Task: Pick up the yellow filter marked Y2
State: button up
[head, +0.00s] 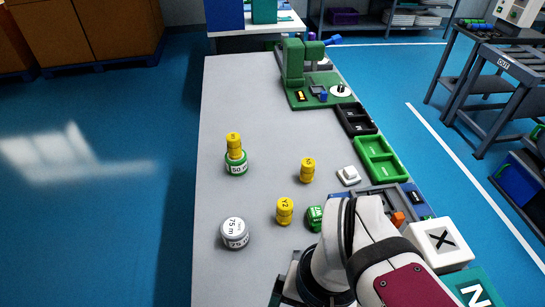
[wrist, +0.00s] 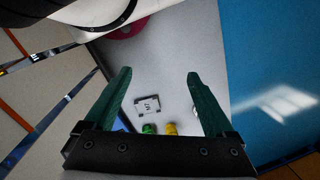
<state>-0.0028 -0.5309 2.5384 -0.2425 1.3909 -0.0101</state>
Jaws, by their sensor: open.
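The yellow filter marked Y2 (head: 285,211) stands upright on the grey table in the head view, just left of a green cylinder (head: 316,217). In the wrist view a yellow piece (wrist: 171,129) shows low between the fingers beside a green one (wrist: 149,128); its label is not readable, but it appears to be Y2. My gripper (wrist: 158,74) is open, with two green fingers wide apart and nothing between their tips. In the head view my arm is at the bottom, nearer the camera than Y2, and the fingers are not clearly seen.
Another yellow filter (head: 307,170) stands behind Y2. A grey weight marked 75 (head: 234,233) stands left of Y2.

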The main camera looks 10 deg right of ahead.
jog(key=w+d+n+g+h, duration=0.2)
jog(key=w+n+h, duration=0.1)
jog(key=w+n, duration=0.3)
jog(key=n+h, duration=0.8)
jog(key=n, duration=0.4)
send_near(284, 211)
jog(key=s+d+r, duration=0.3)
jog(key=s+r, duration=0.3)
jog(key=s, duration=0.3)
jog(key=w+a+f+n+t+h, duration=0.1)
jog(key=w+a+f+n, duration=0.1)
jog(key=w+a+f+n+t+h, duration=0.1)
jog(key=w+a+f+n+t, duration=0.1)
jog(key=w+a+f+n+t+h, duration=0.1)
jog(key=w+a+f+n, duration=0.1)
jog(key=f, duration=0.1)
jog(key=shift+a+n+t+h, duration=0.15)
jog(key=shift+n+t+h, duration=0.15)
jog(key=shift+n, duration=0.1)
jog(key=x, duration=0.5)
jog(key=w+x, duration=0.1)
jog(key=x, duration=0.9)
jog(key=shift+w+f, duration=0.2)
jog(key=shift+f, duration=0.15)
grip_shut()
jog(key=shift+r, duration=0.1)
